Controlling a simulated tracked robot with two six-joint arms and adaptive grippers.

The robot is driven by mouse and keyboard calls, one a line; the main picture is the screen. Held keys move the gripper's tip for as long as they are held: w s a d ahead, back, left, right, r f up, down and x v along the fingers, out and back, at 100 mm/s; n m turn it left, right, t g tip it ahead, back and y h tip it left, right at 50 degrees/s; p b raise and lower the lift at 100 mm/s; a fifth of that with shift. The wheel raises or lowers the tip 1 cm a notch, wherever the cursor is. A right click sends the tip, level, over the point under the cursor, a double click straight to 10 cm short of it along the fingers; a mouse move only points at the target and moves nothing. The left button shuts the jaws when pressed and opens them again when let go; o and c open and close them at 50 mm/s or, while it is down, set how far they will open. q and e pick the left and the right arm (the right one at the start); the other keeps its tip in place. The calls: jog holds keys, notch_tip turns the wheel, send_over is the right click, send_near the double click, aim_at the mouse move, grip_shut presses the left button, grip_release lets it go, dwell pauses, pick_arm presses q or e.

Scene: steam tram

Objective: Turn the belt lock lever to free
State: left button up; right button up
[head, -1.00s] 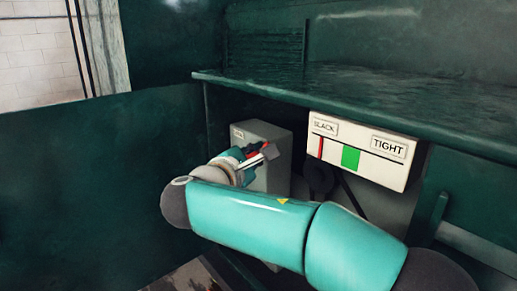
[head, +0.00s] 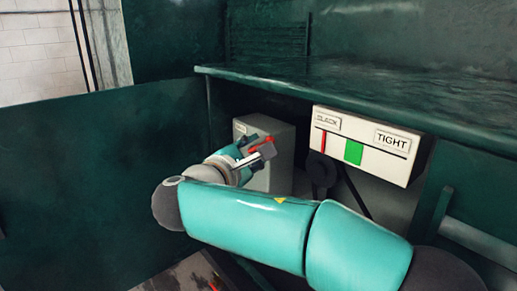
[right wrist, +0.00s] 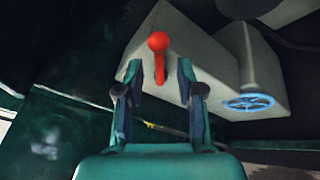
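The red belt lock lever (right wrist: 158,46) has a round knob and stands out from a pale grey box (right wrist: 205,62). In the right wrist view it shows between the two fingers of my right gripper (right wrist: 160,70), with gaps on both sides. The fingers are apart and not closed on it. In the head view my right gripper (head: 256,149) is in front of the grey box (head: 283,160), with red of the lever (head: 253,139) beside the fingers. The lever's base is partly hidden. My left gripper is not in view.
A white gauge (head: 366,145) marked SLACK and TIGHT hangs to the right, with a red line left of a green block. A green ledge (head: 330,90) overhangs the box. A blue handwheel (right wrist: 249,103) shows in the wrist view. A green wall (head: 90,180) stands at left.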

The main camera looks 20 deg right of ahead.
jog(key=v, duration=1)
